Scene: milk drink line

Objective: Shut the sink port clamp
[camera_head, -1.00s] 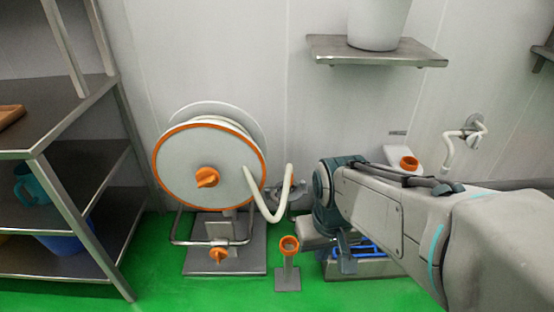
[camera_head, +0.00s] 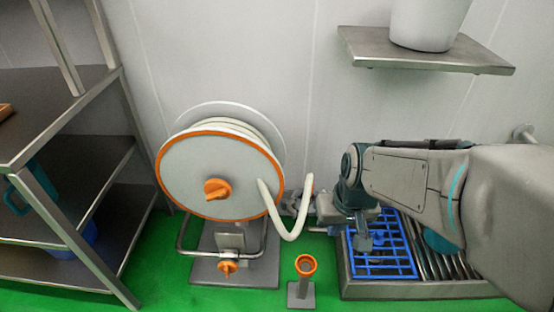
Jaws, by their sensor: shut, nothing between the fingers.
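My gripper (camera_head: 364,243) points down from the wrist at the end of my arm, over the left part of a blue rack. It looks shut and holds nothing. I cannot make out the sink port clamp for certain; my arm covers much of the area behind it. A grey fitting (camera_head: 324,204) is on the wall side, just left of my wrist, close to the end of a white hose (camera_head: 290,232). It is too small and partly hidden to tell whether it is a clamp or how it stands.
A hose reel (camera_head: 215,165) with an orange rim stands left of the hose. An orange-topped post (camera_head: 305,265) stands on the green floor. The blue rack (camera_head: 385,268) lies in a steel basin (camera_head: 425,290). A wall shelf (camera_head: 430,52) holds a white bucket (camera_head: 425,22). Steel shelving (camera_head: 110,160) is at left.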

